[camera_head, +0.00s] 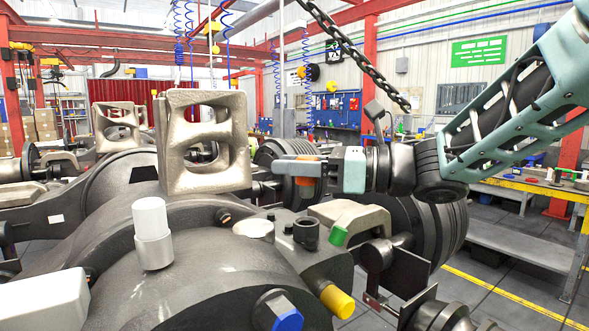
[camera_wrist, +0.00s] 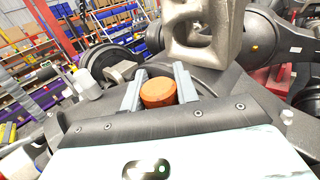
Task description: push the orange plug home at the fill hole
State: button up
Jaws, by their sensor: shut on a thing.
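My gripper (camera_head: 293,168) reaches in from the right and is shut on the orange plug (camera_head: 306,181). In the wrist view, the round end of the orange plug (camera_wrist: 158,93) shows between the two grey fingers of my gripper (camera_wrist: 159,76). The plug is held above and behind the front axle housing (camera_head: 230,273), just right of the cast bracket (camera_head: 206,142). I cannot make out the fill hole; the plug and fingers may hide it. Whether the plug touches the housing cannot be told.
A white cap (camera_head: 151,232), a black fitting (camera_head: 306,233), a green plug (camera_head: 338,235), a yellow plug (camera_head: 338,301) and a blue plug (camera_head: 287,320) stick out of the housing. A chain (camera_head: 350,50) hangs above my gripper. A workbench (camera_head: 530,200) stands at the right.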

aim_at(295, 223)
jog(key=shift+f+b, duration=1.15)
jog(key=shift+b, duration=0.05)
jog(key=shift+f+b, duration=2.1)
jog(key=shift+b, duration=0.9)
jog(key=o, duration=1.1)
jog(key=b+v, duration=0.5)
jog(key=v, duration=1.2)
jog(key=shift+s+d, duration=0.15)
jog(key=shift+d, duration=0.05)
